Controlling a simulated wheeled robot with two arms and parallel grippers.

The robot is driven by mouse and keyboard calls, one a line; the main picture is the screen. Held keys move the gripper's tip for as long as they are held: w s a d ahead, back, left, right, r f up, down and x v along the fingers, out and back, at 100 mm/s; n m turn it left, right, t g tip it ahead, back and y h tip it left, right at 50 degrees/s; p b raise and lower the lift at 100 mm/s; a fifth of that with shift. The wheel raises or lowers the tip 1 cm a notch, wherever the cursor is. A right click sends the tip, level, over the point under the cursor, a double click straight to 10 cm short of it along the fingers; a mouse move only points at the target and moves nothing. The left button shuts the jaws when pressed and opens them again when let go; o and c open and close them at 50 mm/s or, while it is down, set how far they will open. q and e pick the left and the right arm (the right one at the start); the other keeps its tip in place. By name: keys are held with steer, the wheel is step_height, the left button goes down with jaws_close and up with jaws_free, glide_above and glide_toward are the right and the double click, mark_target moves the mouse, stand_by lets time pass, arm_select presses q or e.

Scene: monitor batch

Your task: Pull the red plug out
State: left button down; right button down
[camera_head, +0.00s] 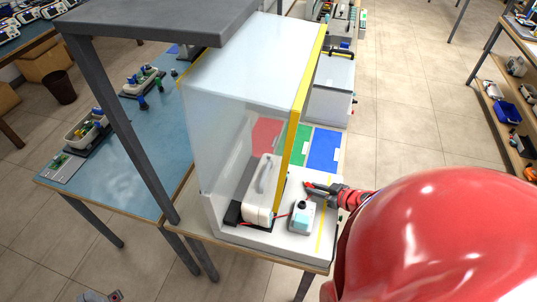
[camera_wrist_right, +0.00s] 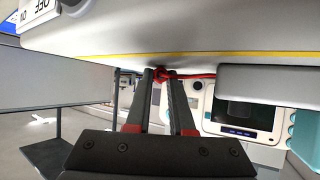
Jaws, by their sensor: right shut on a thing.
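My right gripper (camera_head: 316,188) is over the white bench at the right of the small white device with a teal face and dark knob (camera_head: 301,217). In the right wrist view its fingers (camera_wrist_right: 161,80) are shut around the red plug (camera_wrist_right: 159,72). A red cable (camera_wrist_right: 195,75) runs from the plug to the right. Whether the plug is still seated in a socket cannot be told. In the head view a red cable (camera_head: 281,215) shows between the white handled case (camera_head: 262,190) and the device. My left gripper (camera_head: 114,296) is partly cut off at the bottom edge, its jaws unclear.
A clear enclosure with a yellow edge (camera_head: 297,110) stands around the handled case. Red, green (camera_head: 302,140) and blue (camera_head: 324,150) panels lie behind it. A blue table (camera_head: 130,165) with devices stands at left. A shelf (camera_head: 505,110) stands far right.

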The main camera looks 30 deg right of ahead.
steer(key=c, duration=0.7)
jaws_free()
steer(key=shift+s+d+r, duration=0.15)
steer(key=shift+s+r, duration=0.05)
steer(key=shift+s, duration=0.15)
steer(key=p+v, duration=0.1)
steer(key=v, duration=1.5)
steer(key=shift+s+p, duration=0.3)
steer(key=shift+p, duration=0.1)
steer(key=shift+d+r, duration=0.1)
steer(key=shift+r, duration=0.05)
